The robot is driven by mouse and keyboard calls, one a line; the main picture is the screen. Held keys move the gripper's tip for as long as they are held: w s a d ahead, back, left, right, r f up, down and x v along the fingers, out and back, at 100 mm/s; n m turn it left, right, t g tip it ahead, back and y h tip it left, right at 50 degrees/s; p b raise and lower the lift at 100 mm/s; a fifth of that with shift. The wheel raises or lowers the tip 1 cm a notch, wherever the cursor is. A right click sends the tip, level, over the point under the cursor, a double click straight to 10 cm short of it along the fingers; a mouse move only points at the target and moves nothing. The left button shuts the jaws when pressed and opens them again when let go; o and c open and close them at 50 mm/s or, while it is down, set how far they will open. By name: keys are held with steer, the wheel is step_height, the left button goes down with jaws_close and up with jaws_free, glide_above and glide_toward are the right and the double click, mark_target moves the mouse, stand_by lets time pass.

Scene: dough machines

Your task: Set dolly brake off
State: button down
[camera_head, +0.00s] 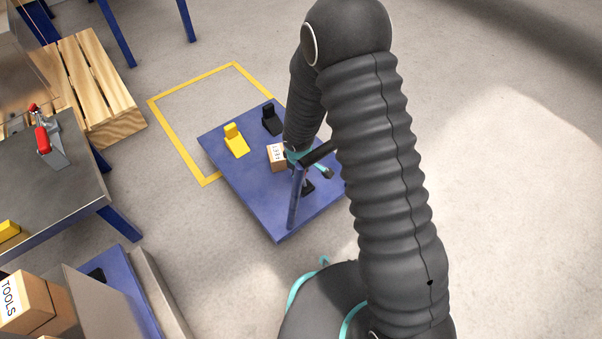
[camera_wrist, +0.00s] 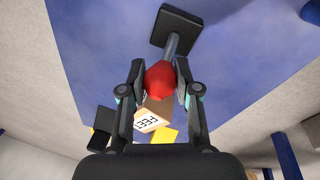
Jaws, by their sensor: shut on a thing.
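The dolly is a blue flat platform (camera_head: 240,180) on the floor with an upright blue handle post (camera_head: 294,200); its deck fills much of the wrist view (camera_wrist: 85,50). The brake lever shows in the wrist view as a red knob (camera_wrist: 160,80) on a grey rod (camera_wrist: 173,46) rising from a black base (camera_wrist: 179,26). My gripper (camera_wrist: 159,70) is shut on the red knob, with one finger on each side. In the head view my arm hides the knob and most of the gripper.
A small carton (camera_head: 277,157), a yellow block (camera_head: 236,140) and a black block (camera_head: 271,120) are on the deck. A yellow floor outline (camera_head: 176,138) lies behind. A workbench (camera_head: 75,185) with a red-handled clamp and a wooden pallet (camera_head: 97,85) stand left. The floor at right is clear.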

steer(key=c, duration=0.8)
jaws_free()
steer(key=shift+s+a, duration=0.1)
steer(key=shift+a, duration=0.05)
steer(key=shift+r, duration=0.1)
steer(key=shift+r, duration=0.35)
steer(key=v, duration=1.1)
